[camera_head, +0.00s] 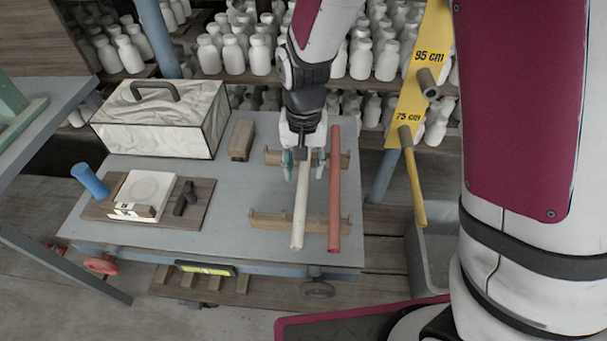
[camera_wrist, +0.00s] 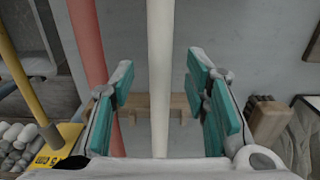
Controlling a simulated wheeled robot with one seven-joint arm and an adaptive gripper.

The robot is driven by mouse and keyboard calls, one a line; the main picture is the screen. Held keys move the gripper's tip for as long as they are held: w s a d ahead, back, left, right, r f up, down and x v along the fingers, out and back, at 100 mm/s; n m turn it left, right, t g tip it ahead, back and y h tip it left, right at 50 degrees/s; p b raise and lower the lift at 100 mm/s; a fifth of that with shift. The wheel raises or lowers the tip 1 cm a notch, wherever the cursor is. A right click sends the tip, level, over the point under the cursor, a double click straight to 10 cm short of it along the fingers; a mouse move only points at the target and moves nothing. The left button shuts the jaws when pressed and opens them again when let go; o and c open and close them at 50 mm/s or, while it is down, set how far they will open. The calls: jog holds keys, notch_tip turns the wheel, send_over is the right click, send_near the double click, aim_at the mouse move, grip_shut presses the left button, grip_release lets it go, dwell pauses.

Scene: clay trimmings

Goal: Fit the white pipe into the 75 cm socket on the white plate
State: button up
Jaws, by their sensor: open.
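The white pipe (camera_head: 299,215) lies on two notched wooden rests on the grey cart, and it shows in the wrist view (camera_wrist: 160,50). My gripper (camera_head: 303,164) is open over the pipe's far half. In the wrist view, the teal finger pads (camera_wrist: 162,95) stand on either side of the pipe, with gaps. The only plate with sockets that I see is yellow (camera_head: 410,95), not white, on the shelf's right side. It is marked 95 cm above and 75 cm below. A yellow pipe (camera_head: 414,185) sticks out from the 75 cm socket. The 95 cm socket (camera_head: 428,84) looks empty.
A red pipe (camera_head: 334,200) lies close right of the white one. A grey bin (camera_head: 428,255) stands under the yellow pipe.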

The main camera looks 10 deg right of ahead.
jog(key=shift+f, duration=0.95)
grip_shut()
jog(key=shift+r, duration=0.1)
